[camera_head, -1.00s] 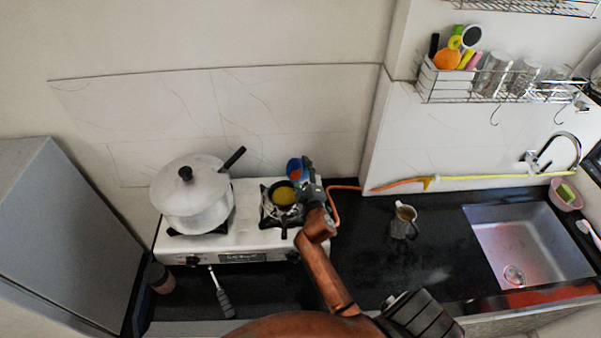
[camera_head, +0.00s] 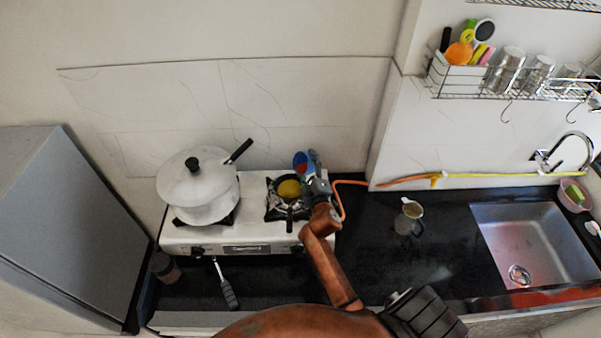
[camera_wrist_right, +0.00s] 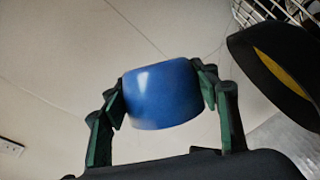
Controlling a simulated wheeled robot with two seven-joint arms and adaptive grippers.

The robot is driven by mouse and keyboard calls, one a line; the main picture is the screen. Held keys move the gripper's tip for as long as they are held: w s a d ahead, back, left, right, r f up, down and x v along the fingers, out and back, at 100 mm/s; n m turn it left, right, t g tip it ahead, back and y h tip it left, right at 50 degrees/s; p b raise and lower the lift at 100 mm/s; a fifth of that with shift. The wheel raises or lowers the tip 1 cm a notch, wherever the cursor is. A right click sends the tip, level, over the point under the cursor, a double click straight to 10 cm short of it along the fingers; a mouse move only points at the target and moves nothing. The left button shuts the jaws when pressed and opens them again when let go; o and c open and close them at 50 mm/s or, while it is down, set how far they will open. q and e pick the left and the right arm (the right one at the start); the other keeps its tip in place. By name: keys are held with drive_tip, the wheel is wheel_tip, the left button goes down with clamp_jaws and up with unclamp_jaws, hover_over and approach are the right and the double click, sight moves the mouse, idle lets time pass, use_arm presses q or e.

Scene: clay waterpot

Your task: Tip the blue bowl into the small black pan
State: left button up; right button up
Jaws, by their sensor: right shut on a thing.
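The blue bowl (camera_head: 301,160) is in my right gripper (camera_head: 311,172), held at the far right side of the stove. In the right wrist view the bowl (camera_wrist_right: 161,93) sits between both fingers of the gripper (camera_wrist_right: 163,97), tilted, with its outside facing the camera. In the head view its red inside shows in part. The small black pan (camera_head: 277,186) stands on the right burner with something yellow in it, just left of and below the bowl. The pan (camera_wrist_right: 275,62) also shows at the upper right of the wrist view. My left gripper is out of view.
A large lidded pot (camera_head: 197,190) stands on the left burner of the white stove (camera_head: 235,238). A spatula (camera_head: 226,287) lies in front.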

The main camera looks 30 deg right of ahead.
drive_tip(key=shift+a+r+n+b, duration=0.1)
drive_tip(key=shift+a+n+b, duration=0.05)
drive_tip(key=shift+n+b, duration=0.5)
drive_tip(key=shift+b, duration=0.3)
idle(0.4)
drive_tip(key=shift+a+n+t+b, duration=0.15)
drive_tip(key=shift+n+t+b, duration=0.3)
drive_tip(key=shift+n, duration=0.2)
drive_tip(key=shift+r+b, duration=0.1)
drive_tip(key=shift+b, duration=0.2)
drive_tip(key=shift+a+n, duration=0.1)
drive_tip(key=shift+n, duration=0.2)
drive_tip(key=shift+a+r+n+b, duration=0.1)
drive_tip(key=shift+r+n+b, duration=0.05)
drive_tip(key=shift+n+b, duration=0.2)
idle(0.7)
drive_tip(key=shift+a+r+n+t+b, duration=0.2)
drive_tip(key=shift+n+t+b, duration=0.15)
drive_tip(key=shift+n+b, duration=0.3)
